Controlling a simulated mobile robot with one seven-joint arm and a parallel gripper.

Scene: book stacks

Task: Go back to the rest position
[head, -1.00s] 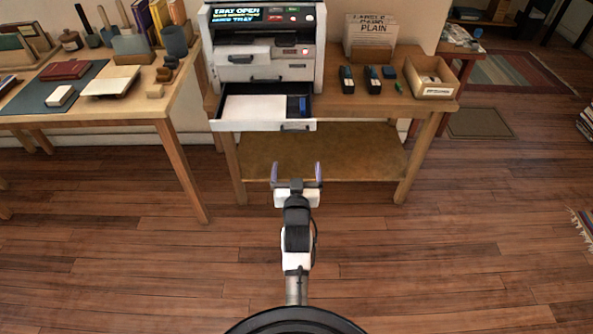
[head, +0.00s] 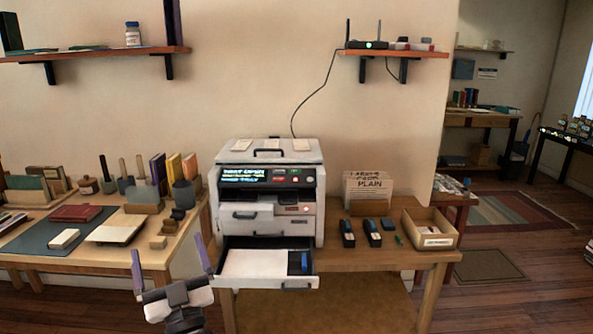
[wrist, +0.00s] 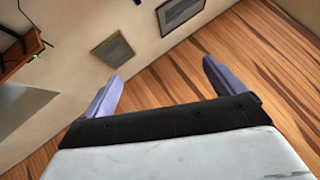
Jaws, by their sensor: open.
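My gripper (head: 171,264) is at the lower left of the head view, in front of the gap between the left table and the printer table. Its two purple fingers are spread apart with nothing between them. In the wrist view the open fingers (wrist: 158,86) point toward bare floor and wall, and the picture is tilted. The printer (head: 266,190) stands on its table to the right of my gripper. Its lower tray (head: 272,284) is pulled out and holds a white sheet and a small blue item.
The left table (head: 152,258) carries books, a mat and tools. On the printer table (head: 385,261) are dark small devices (head: 373,233), a card holder (head: 368,190) and an open box (head: 430,227). A wall shelf (head: 393,53) hangs above. Wooden floor (head: 508,292) is clear at right.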

